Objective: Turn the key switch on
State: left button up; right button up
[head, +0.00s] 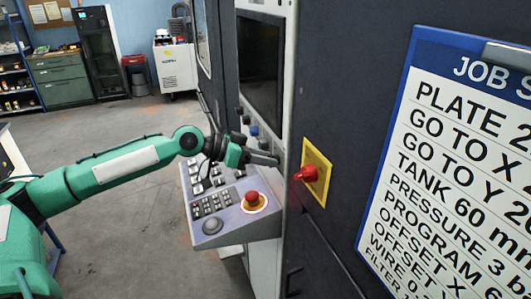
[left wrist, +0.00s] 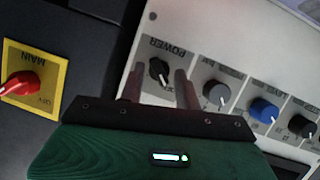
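The switch labelled POWER (left wrist: 158,71), a black turning piece on the light panel, shows in the left wrist view. I take it as the key switch. My left gripper (head: 268,159) reaches the machine's panel in the head view. In the left wrist view its two fingers (left wrist: 158,85) are apart, one on each side of the POWER switch. I cannot tell whether they touch it. In the head view the gripper hides the switch. My right gripper is in neither view.
A red MAIN switch on a yellow plate (head: 322,160) is to the right. A sloped control console (head: 237,222) with a red button lies below the gripper.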

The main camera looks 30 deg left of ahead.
pick_arm(q)
jog(key=shift+w+d+f, duration=0.1)
jog(key=shift+w+d, duration=0.05)
jog(key=shift+d, duration=0.05)
jog(key=c, duration=0.7)
jog(key=m+t+y+b, duration=0.1)
jog(key=m+t, duration=0.1)
jog(key=m, duration=0.2)
jog(key=m+t+y+b, duration=0.2)
jog(key=m, duration=0.2)
jog(key=s+d+m+t+y+b, duration=0.1)
jog(key=m+t, duration=0.1)
jog(key=m, duration=0.2)
jog(key=shift+f+t+y+b, duration=0.3)
jog(key=shift+y, duration=0.1)
dwell(0.3)
jog(key=shift+o, duration=0.2)
jog(key=shift+m, duration=0.3)
